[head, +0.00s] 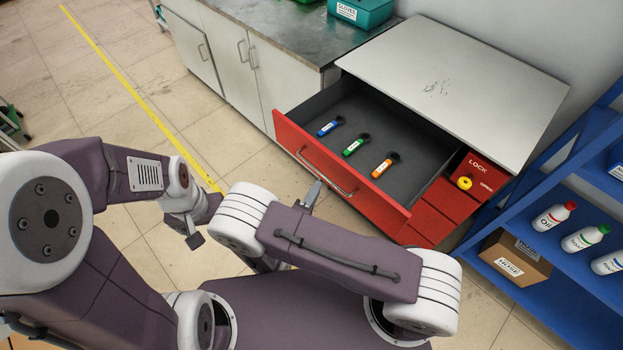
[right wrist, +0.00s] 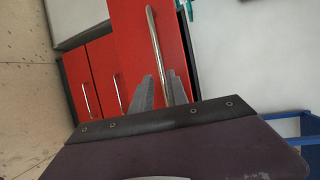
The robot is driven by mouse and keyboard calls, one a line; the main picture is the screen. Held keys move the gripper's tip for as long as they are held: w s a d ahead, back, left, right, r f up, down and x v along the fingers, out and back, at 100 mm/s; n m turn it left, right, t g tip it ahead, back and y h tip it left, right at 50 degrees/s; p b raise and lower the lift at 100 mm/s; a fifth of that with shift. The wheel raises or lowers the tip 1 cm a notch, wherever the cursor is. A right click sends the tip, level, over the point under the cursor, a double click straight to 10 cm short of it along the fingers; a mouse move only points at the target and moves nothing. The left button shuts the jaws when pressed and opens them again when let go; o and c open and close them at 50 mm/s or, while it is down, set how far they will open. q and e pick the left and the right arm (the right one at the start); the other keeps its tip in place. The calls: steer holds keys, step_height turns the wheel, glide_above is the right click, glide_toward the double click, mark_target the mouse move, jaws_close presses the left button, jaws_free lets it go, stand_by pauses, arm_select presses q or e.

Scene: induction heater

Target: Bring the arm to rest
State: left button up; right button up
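My right gripper (head: 313,193) is just in front of the red drawer's bar handle (head: 328,173) in the head view. In the right wrist view its two fingers (right wrist: 160,88) are apart, and the handle (right wrist: 156,45) shows between and beyond them. I cannot tell whether they touch it. The red drawer (head: 298,143) is pulled open. In it lie a blue-, a green- and an orange-handled tool (head: 382,168). My left gripper (head: 195,240) is low at the left of the head view, small and partly hidden, clear of the drawer.
A blue shelf (head: 580,225) with bottles and a cardboard box stands at the right. Open tiled floor (head: 110,90) lies to the left.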

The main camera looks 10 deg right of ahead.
steer(key=w+d+r+m, duration=0.1)
steer(key=w+d+r+m+g+h, duration=0.1)
steer(key=d+r, duration=0.1)
steer(key=w+d+r+m+h, duration=0.1)
steer(key=shift+d+r+m+g, duration=0.2)
steer(key=shift+m+g, duration=0.1)
steer(key=s+d+r+m+g+h, duration=0.1)
steer(key=s+d+r+m+g, duration=0.3)
steer(key=d+m, duration=0.35)
steer(key=s+d+r+m+g+h, duration=0.1)
steer(key=d+r+m+g+h, duration=0.1)
steer(key=d+r+m+g, duration=0.55)
steer(key=s+d+f+m+g+y, duration=0.1)
steer(key=s+f+m+y, duration=0.15)
steer(key=s+m, duration=0.3)
steer(key=s+d+f+m+g+y, duration=0.2)
steer(key=s+m+y, duration=0.2)
steer(key=s+m, duration=0.15)
steer(key=w+a+f+m+t+y, duration=0.2)
steer(key=a+m+y, duration=0.5)
steer(key=a+m, duration=0.5)
steer(key=m+t, duration=0.1)
steer(key=m, duration=0.4)
steer(key=shift+m+t, duration=0.3)
steer(key=shift+t, duration=0.05)
